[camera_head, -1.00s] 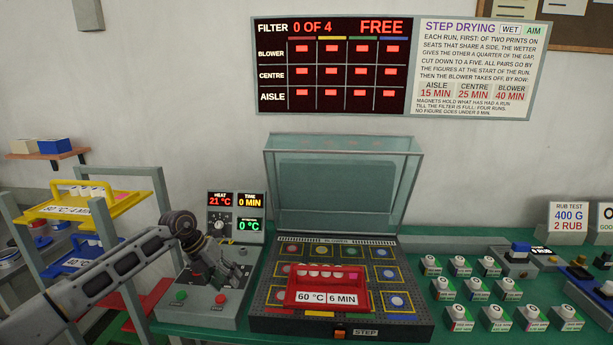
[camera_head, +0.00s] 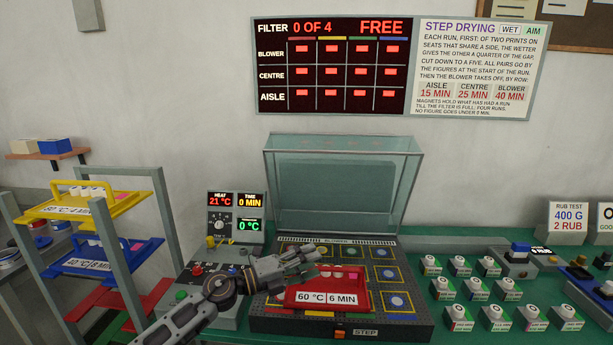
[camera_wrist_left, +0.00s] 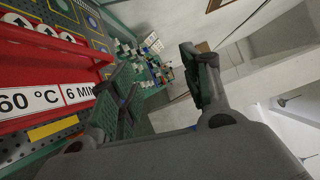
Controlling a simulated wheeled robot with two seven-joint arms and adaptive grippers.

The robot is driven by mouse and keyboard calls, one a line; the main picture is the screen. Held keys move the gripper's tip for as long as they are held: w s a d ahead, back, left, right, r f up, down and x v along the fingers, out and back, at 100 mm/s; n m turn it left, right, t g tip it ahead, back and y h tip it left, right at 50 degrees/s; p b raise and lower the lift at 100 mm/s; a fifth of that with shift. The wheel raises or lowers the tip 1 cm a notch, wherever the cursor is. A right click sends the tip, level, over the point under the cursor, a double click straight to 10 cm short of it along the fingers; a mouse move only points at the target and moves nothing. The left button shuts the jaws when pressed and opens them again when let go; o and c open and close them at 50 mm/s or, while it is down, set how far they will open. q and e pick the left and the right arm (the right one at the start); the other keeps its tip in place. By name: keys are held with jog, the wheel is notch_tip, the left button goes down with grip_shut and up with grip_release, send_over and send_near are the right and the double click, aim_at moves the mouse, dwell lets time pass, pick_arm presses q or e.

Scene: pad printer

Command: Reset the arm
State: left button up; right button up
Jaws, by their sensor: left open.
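My left gripper (camera_head: 312,262) is open and empty, above the left part of the drying bed (camera_head: 400,322). Its fingers reach over the back left of a red tray (camera_head: 345,300) labelled "60 °C 6 MIN", which sits on that bed. In the left wrist view the red tray (camera_wrist_left: 40,66) lies left of the open fingers (camera_wrist_left: 165,85), and nothing is between them. I cannot tell whether the gripper touches the tray. The gripper and forearm hide part of the tray's contents and of the control box (camera_head: 222,310). My right gripper does not show.
A clear lid (camera_head: 345,185) stands raised behind the bed. A rack at the left holds a yellow tray (camera_head: 100,205) and a blue tray (camera_head: 110,258). Several small printed blocks (camera_head: 460,263) stand on the green table at the right. The board (camera_head: 333,66) reads "0 OF 4" and "FREE".

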pick_arm(q)
jog(key=a+r+n+t+y, duration=0.2)
jog(key=a+n+t+y, duration=0.5)
jog(key=n+t, duration=0.6)
jog(key=s+a+f+n+g+y, duration=0.45)
jog(key=a+f+n+y, duration=0.5)
jog(key=n, duration=0.25)
jog(key=s+a+f+n+g, duration=0.3)
jog(key=s+f+g, duration=0.4)
jog(key=s, duration=0.6)
jog(key=s+a+f+n+g, duration=0.3)
jog(key=s+f+g, duration=0.3)
jog(key=s+f, duration=0.55)
notch_tip(320, 180, down, 30)
jog(key=s+a+f, duration=0.1)
jog(key=s+a, duration=0.1)
jog(key=s+a+f+g, duration=0.1)
jog(key=s+a+f, duration=0.2)
jog(key=s+f, duration=0.7)
jog(key=s+a+f+m+g, duration=0.1)
jog(key=s+a+f, duration=0.2)
jog(key=s+f, duration=0.7)
jog(key=shift+s+a, duration=0.15)
jog(key=shift+s, duration=0.9)
